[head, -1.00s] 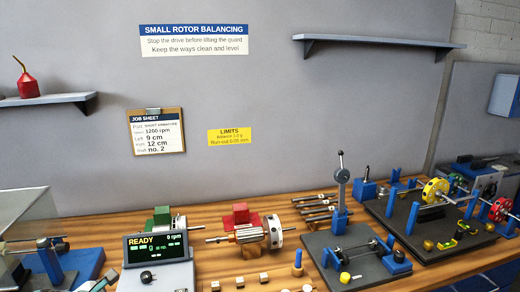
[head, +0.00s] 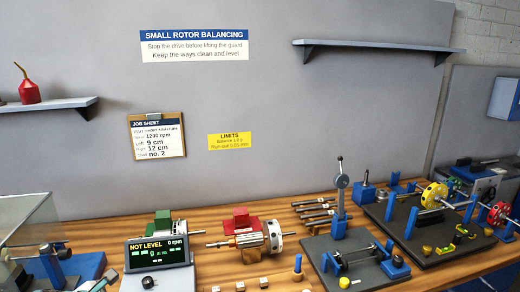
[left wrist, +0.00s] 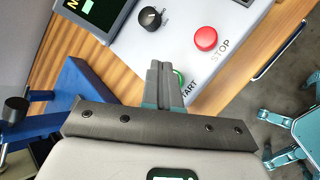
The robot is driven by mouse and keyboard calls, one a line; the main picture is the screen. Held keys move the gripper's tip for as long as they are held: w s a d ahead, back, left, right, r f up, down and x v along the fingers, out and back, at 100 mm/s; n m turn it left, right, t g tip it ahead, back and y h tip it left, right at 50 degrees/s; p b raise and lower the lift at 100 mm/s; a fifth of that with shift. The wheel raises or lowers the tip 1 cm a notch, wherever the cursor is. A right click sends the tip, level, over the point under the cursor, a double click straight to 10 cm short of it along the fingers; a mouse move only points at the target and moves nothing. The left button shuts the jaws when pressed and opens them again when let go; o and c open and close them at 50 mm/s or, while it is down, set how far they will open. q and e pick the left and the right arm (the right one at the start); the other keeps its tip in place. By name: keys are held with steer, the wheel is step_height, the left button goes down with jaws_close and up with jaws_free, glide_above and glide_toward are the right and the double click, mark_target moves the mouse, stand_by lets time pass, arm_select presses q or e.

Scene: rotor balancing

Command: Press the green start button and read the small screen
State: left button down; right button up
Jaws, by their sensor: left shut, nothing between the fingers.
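The small screen (head: 160,252) on the control box at the lower left of the head view reads "NOT LEVEL" and "0 rpm", with smaller green signs below. In the left wrist view a corner of the screen (left wrist: 100,12) shows at the top left. The green start button (left wrist: 180,76) is mostly hidden behind the fingers of my left gripper (left wrist: 165,68); only a green edge shows beside them, by the word START. The fingers are shut together and empty, with their tips over the button. I cannot tell whether they touch it. My right gripper is in neither view.
A red stop button (left wrist: 205,39) and a black knob (left wrist: 150,18) sit close to the fingers on the box. A red-stand rotor (head: 250,236), a lever press (head: 341,200) and a balancing stand with a yellow wheel (head: 434,195) stand to the right.

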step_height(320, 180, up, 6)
steer(key=p, duration=0.5)
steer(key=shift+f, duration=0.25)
